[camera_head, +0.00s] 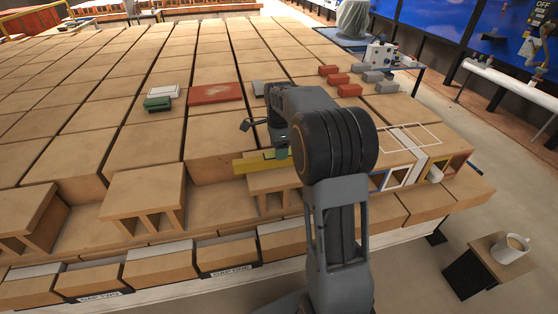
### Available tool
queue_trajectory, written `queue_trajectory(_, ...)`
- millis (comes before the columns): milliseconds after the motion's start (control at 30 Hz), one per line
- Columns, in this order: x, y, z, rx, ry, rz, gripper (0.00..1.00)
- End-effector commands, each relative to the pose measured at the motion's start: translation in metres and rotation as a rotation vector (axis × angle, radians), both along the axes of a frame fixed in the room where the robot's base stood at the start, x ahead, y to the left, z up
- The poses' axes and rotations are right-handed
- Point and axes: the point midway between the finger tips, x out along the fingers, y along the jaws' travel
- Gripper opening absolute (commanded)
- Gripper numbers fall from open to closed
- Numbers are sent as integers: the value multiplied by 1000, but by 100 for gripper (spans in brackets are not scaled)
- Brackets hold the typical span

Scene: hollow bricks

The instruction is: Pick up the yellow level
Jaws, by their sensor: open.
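The yellow level (252,165) is a long straight bar lying on top of the hollow bricks near the front middle. Its left end shows clear, and its right part runs behind my arm. My gripper (281,152) is at the level, over its visible right part. The fingers are small and dark in this view. I cannot tell whether they touch the level or stand just above it.
Tan hollow bricks (143,198) cover the table in rows, with gaps and steps at the front. A red flat piece (215,93), a green block (157,104) and several red and grey small blocks lie farther back. A mug (512,247) stands at the lower right.

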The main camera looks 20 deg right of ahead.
Motion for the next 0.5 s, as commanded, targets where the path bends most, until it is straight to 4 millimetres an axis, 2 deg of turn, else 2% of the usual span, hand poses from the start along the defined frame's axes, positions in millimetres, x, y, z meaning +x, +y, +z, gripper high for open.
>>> queue_trajectory(200, 0, 1, -25, 0, 1, 0, 60)
queue_trajectory(500, 0, 1, -30, 0, -1, 0, 60)
